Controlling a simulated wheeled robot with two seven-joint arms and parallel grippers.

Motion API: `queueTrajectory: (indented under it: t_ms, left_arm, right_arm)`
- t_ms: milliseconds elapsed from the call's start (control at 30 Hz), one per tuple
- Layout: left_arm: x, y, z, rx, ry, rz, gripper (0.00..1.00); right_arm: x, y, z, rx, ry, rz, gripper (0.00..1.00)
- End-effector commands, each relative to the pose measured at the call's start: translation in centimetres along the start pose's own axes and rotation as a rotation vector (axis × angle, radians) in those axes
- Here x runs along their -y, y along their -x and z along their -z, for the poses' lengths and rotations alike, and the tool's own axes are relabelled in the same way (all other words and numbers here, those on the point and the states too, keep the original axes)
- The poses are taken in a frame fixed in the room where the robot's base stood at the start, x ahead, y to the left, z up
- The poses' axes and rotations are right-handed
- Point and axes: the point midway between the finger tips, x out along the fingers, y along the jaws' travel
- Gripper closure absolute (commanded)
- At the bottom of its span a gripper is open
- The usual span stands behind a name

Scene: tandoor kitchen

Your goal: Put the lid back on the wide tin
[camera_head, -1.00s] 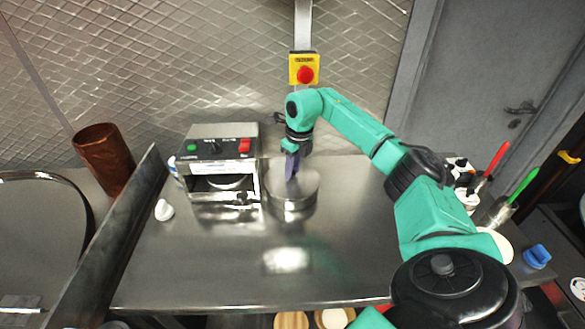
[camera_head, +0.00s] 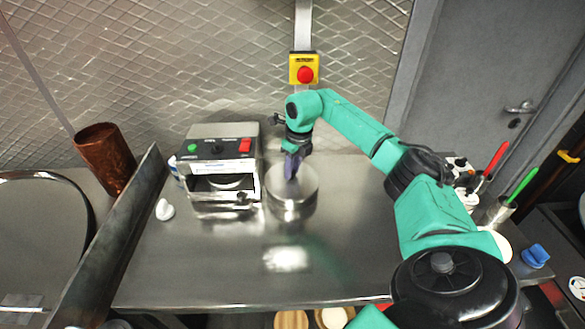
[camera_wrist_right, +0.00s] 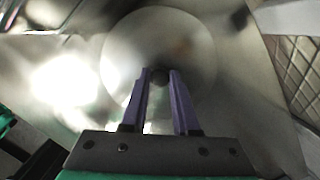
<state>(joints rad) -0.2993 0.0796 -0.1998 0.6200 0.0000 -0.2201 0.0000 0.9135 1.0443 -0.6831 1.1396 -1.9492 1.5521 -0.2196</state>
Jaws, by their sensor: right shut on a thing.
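The wide tin (camera_head: 292,208) is a low, round metal tin on the steel counter, right of the boxy machine. Its round lid (camera_head: 308,181) lies over the tin's top; from here I cannot tell whether it is fully seated. The lid also shows in the right wrist view (camera_wrist_right: 185,45) as a pale disc with a small dark knob (camera_wrist_right: 160,76) at its middle. My right gripper (camera_head: 291,174) points down at the lid, its purple fingers shut on the knob. They also show in the wrist view (camera_wrist_right: 160,80). My left gripper is not in view.
The machine (camera_head: 220,165) with green and red buttons stands close left of the tin. A small white object (camera_head: 164,210), a copper cylinder (camera_head: 105,158) and a tall metal panel (camera_head: 110,245) are farther left. Utensils in a metal cup (camera_head: 497,212) stand right. The counter's front is clear.

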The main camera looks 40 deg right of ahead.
Motion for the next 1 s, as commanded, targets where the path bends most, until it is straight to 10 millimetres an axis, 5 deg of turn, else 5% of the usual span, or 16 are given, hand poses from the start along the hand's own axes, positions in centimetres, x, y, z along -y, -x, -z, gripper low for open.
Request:
queueTrajectory:
  t_ms: [933,967,1000]
  left_arm:
    - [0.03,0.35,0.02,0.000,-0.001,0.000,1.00]
    - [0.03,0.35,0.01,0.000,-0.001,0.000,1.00]
    - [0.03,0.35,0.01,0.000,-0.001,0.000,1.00]
  right_arm:
    - [0.00,-0.13,-0.03,0.001,0.000,0.000,1.00]
    - [0.00,-0.12,-0.03,0.001,0.000,0.000,0.68]
    - [0.00,-0.12,-0.03,0.001,0.000,0.000,0.53]
